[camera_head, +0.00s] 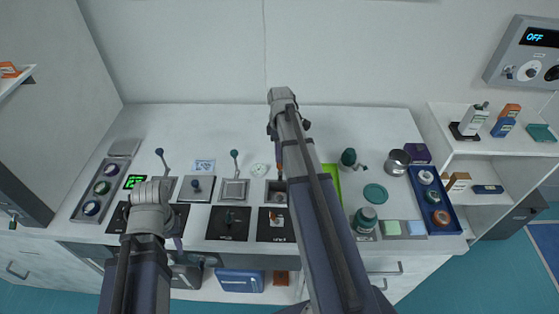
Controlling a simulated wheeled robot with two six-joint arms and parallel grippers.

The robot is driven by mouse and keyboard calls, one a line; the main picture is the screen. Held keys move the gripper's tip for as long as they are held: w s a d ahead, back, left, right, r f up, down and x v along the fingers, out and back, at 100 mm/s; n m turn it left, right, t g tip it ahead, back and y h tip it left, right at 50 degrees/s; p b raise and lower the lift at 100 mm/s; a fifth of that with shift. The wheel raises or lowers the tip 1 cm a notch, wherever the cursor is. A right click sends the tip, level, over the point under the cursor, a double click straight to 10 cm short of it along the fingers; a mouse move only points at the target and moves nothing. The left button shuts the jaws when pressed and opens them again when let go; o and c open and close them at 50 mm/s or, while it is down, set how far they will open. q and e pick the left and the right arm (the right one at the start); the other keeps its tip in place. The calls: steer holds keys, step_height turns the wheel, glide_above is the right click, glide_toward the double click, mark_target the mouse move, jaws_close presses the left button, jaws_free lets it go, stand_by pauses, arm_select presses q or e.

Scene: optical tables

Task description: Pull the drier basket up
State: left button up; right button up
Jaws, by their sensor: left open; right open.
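A square dark well (271,198) is set in the white worktop, with a small basket-like part in it. I cannot tell for sure that this is the drier basket. A thin upright part with orange on it stands over the well, partly behind my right arm. My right gripper (280,178) is small and mostly hidden by that arm, close above the well; it is open. My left gripper (178,241) is low at the worktop's front edge, largely hidden by its own arm, open and away from the well.
Levers (235,166) and black panels (229,223) line the worktop left of the well. A green tray (331,178), a metal pot (397,162) and a blue tray (448,219) stand to the right. The back strip of the worktop is mostly clear.

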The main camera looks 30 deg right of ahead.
mark_target(280, 165)
steer(key=shift+s+a+f+b, duration=0.1)
steer(key=shift+f+b, duration=0.2)
steer(key=shift+b, duration=0.05)
step_height(280, 165, down, 7)
steer(key=b, duration=0.7)
steer(key=shift+f, duration=0.1)
jaws_close()
stand_by(1.0)
